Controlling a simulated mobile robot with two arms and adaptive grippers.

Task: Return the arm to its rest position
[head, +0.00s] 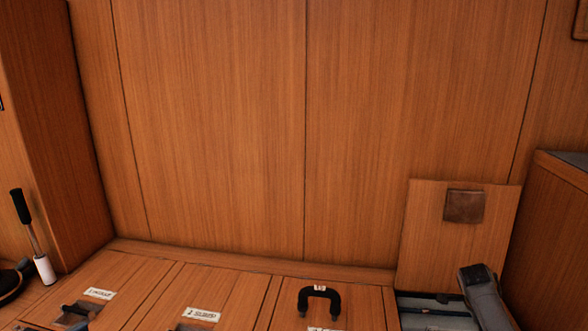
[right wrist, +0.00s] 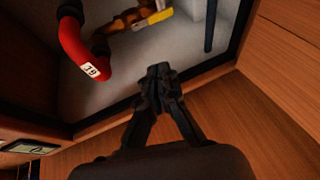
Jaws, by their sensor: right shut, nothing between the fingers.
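My right gripper (right wrist: 160,70) shows in the right wrist view with its dark fingers together and nothing between them. It is over or just inside an open compartment (right wrist: 112,100) with a wooden edge. In the head view a grey link of my right arm (head: 484,298) is at the lower right, beside the open hatch. The right gripper itself cannot be made out there. My left arm and left gripper are in neither view.
A raised wooden lid (head: 420,225) stands behind the open hatch. Closed panels with labels lie to the left, one with a black handle (head: 320,292). Inside the compartment are a red hose (right wrist: 72,42) and a yellow-handled part (right wrist: 158,16). A wooden cabinet (head: 555,230) bounds the right.

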